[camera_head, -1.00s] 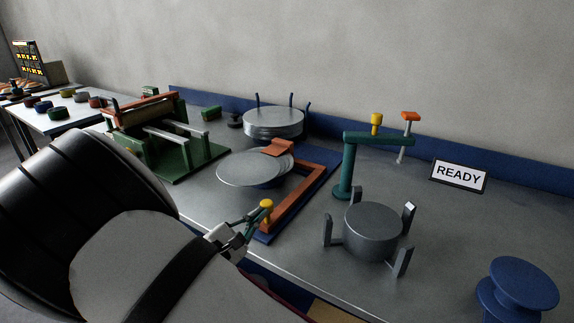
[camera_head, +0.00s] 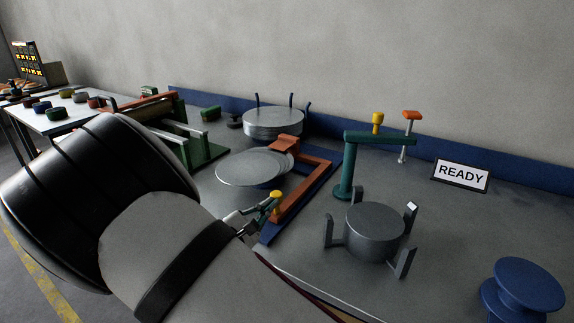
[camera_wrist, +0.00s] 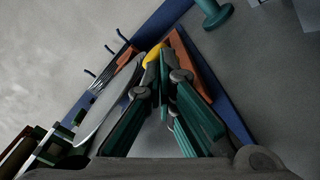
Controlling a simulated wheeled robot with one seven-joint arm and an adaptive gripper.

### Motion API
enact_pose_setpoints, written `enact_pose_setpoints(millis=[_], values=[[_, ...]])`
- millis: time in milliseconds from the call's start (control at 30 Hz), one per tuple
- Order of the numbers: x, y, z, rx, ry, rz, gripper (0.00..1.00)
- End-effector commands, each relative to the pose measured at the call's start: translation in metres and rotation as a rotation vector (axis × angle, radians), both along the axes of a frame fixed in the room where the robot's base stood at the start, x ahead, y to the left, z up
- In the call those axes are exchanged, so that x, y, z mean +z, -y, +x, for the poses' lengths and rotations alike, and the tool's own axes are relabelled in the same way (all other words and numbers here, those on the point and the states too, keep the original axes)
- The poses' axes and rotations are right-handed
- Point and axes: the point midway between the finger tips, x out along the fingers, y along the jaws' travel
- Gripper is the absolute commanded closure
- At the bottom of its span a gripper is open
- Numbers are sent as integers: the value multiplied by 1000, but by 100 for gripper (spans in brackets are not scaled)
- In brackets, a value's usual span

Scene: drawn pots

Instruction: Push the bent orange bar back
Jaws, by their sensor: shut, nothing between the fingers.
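The bent orange bar (camera_head: 305,188) lies on a blue base on the grey bench, along the right side of a round grey plate (camera_head: 245,168). Its far end carries a flat orange tab (camera_head: 285,143) at the plate's back edge, and its near end has a yellow knob (camera_head: 276,195). My gripper (camera_head: 268,207) is shut and empty, with its tips close against the near end beside the knob. In the wrist view the bar (camera_wrist: 192,65) runs behind the fingers and the yellow knob (camera_wrist: 153,54) shows at the tips. Contact is partly hidden by the fingers.
A stack of grey discs (camera_head: 273,124) stands behind. A teal post with an arm (camera_head: 345,165), a grey pot with upright prongs (camera_head: 374,232) and a blue spool (camera_head: 522,287) stand to the right. A green frame (camera_head: 200,150) is at left, partly behind my arm.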

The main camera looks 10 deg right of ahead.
Motion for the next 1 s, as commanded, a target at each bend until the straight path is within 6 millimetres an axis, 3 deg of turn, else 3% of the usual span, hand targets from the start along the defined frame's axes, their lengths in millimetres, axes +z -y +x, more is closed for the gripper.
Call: enact_pose_setpoints(millis=[667, 1000], values=[[0, 20, 25, -1, 1, -1, 100], [0, 19, 24, 0, 0, 0, 100]])
